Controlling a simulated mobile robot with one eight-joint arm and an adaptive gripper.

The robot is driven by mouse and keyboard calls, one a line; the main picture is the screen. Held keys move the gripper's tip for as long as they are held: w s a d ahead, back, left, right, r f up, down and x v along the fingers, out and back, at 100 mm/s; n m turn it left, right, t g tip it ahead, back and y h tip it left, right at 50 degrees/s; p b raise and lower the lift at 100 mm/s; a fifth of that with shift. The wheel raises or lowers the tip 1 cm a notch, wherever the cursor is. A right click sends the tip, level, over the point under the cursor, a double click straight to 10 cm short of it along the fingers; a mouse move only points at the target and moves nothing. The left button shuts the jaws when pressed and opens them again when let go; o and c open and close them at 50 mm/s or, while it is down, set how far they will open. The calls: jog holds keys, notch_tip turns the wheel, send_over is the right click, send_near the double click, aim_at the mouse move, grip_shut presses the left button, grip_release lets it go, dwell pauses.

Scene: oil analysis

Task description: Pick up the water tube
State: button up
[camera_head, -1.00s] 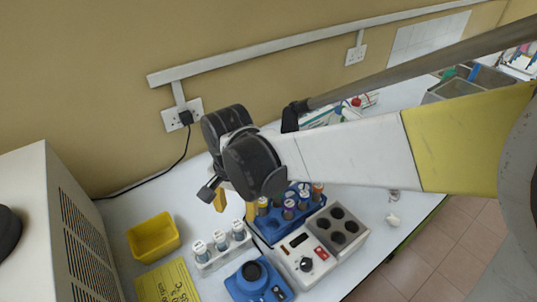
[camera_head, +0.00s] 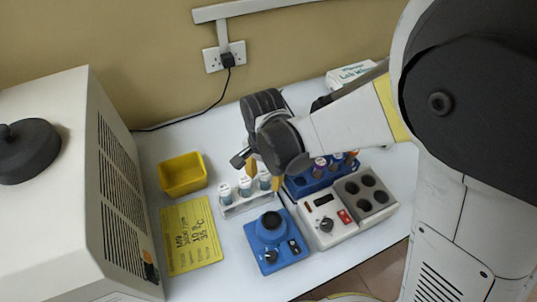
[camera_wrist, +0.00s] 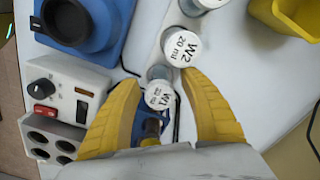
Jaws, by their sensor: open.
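Several white-capped clear tubes stand upright in a row in a white rack (camera_head: 243,205). In the wrist view one cap (camera_wrist: 181,48) reads "W2 20 ml", and a nearer cap (camera_wrist: 159,96) reads "W1". Part of a third cap shows at the top edge. My gripper (camera_wrist: 158,80) is open, with its yellow fingers on either side of the W1 cap. It holds nothing; I cannot tell whether a finger touches the tube. In the head view my gripper (camera_head: 252,169) is at the rack's right end, mostly hidden behind my wrist joint.
A blue rack (camera_head: 318,182) of dark tubes stands close right of the white rack. A blue device (camera_head: 268,252) and a white heater block (camera_head: 328,222) stand in front. A yellow bin (camera_head: 183,175) and yellow sign (camera_head: 190,236) lie left, beside a large white machine (camera_head: 120,190).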

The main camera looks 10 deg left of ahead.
jog(key=shift+f, duration=0.35)
jog(key=shift+r, duration=0.1)
jog(key=shift+c, duration=0.3)
grip_shut()
